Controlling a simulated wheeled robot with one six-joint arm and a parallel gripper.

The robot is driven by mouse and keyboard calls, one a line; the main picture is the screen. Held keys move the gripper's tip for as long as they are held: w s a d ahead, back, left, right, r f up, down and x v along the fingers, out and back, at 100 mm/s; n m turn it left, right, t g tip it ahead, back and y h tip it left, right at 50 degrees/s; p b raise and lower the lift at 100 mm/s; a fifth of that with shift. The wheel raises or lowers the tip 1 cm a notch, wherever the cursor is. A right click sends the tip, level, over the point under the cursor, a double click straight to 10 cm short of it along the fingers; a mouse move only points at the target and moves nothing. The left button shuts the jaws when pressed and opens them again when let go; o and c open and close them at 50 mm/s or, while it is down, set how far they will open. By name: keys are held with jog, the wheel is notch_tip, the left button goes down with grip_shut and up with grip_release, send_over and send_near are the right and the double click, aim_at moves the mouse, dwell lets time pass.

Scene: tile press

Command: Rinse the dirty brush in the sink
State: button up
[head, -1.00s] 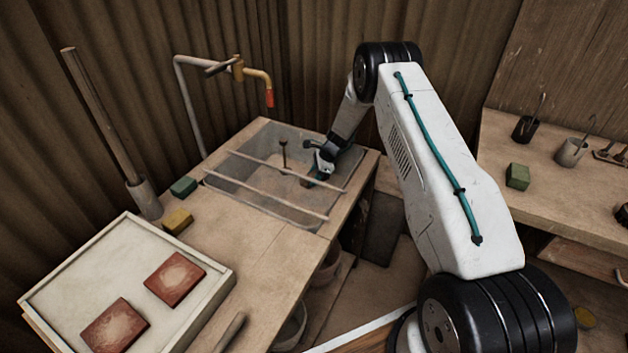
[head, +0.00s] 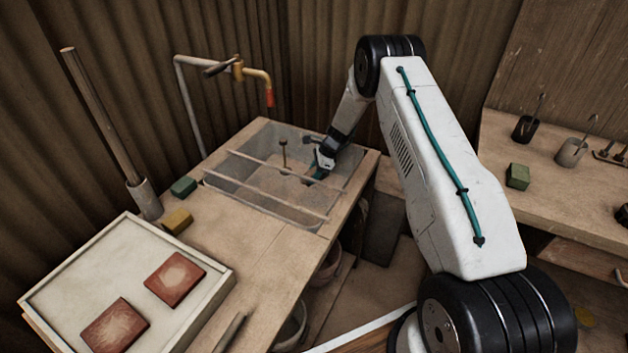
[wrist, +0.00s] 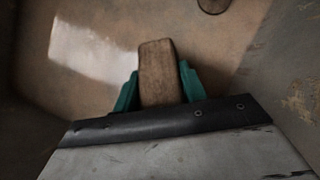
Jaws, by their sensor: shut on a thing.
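The grey sink (head: 290,136) is set into the far end of the wooden bench, with two pale bars across it. My gripper (head: 318,176) reaches down into its right side. In the wrist view my gripper (wrist: 158,88) has its teal fingers closed on both sides of a brown wooden block, which I take to be the brush (wrist: 157,65). Its bristles are not visible, so I cannot tell how dirty they are. In the head view the brush is hidden or too small to make out. The tap (head: 255,76) has a red tip above the sink's back left.
A thin upright stem (head: 283,152) stands in the sink. A dark round spot (wrist: 213,4) lies on its floor. Green (head: 183,187) and yellow (head: 177,221) blocks sit left of it. A tray (head: 60,290) with two red tiles is in front. Sink walls are close around my gripper.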

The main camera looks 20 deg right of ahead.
aim_at(313, 170)
notch_tip(313, 170, up, 20)
dwell(1.8)
jog(key=shift+r, duration=0.15)
dwell(1.9)
jog(key=shift+r, duration=2)
